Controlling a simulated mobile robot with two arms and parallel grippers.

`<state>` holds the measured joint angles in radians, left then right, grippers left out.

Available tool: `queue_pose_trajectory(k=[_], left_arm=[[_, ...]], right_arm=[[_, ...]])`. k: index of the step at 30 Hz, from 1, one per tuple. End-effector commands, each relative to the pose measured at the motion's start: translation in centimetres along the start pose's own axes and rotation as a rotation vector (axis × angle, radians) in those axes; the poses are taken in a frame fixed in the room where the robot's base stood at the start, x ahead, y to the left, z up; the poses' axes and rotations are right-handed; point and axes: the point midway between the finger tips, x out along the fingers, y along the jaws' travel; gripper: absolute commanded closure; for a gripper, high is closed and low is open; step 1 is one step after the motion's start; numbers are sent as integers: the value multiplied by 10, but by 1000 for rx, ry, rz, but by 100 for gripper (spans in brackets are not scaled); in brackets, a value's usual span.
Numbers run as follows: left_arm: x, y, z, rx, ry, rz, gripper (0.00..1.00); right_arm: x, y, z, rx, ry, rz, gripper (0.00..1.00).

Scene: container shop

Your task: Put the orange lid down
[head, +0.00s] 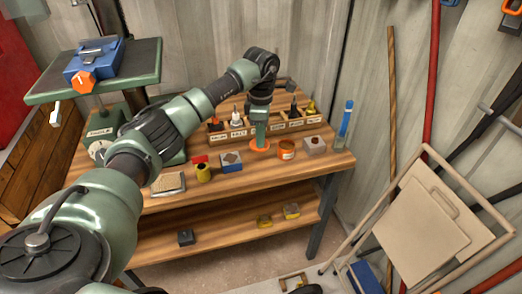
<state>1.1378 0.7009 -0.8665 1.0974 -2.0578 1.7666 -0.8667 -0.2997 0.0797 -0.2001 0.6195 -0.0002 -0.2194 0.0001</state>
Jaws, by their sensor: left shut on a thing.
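The orange lid (260,147) is a flat round disc at the middle of the wooden workbench (231,190). My left gripper (260,141) points straight down and is shut on the lid. The lid is at or just above the bench top; I cannot tell if it touches. My right gripper is not in view.
A wooden rack (240,132) with labelled slots holds small bottles behind the lid. A blue tube (346,117) stands at the right end. The bench front is mostly clear.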

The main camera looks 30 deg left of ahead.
Motion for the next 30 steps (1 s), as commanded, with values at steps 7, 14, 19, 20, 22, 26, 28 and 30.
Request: queue_pose_trajectory(k=[7,14,19,20,22,26,28,30], left_arm=[[22,0,0,1,-1,1,100],[53,0,0,0,0,-2,100],[63,0,0,1,-1,1,100],[62,0,0,2,-1,2,100],[62,0,0,2,-1,1,100],[65,0,0,1,-1,1,100],[67,0,0,1,-1,1,100],[66,0,0,1,-1,1,63]], right_arm=[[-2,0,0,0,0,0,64],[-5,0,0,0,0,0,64],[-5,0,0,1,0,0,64],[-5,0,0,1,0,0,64],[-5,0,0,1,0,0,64],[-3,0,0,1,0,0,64],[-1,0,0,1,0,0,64],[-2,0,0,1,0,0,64]])
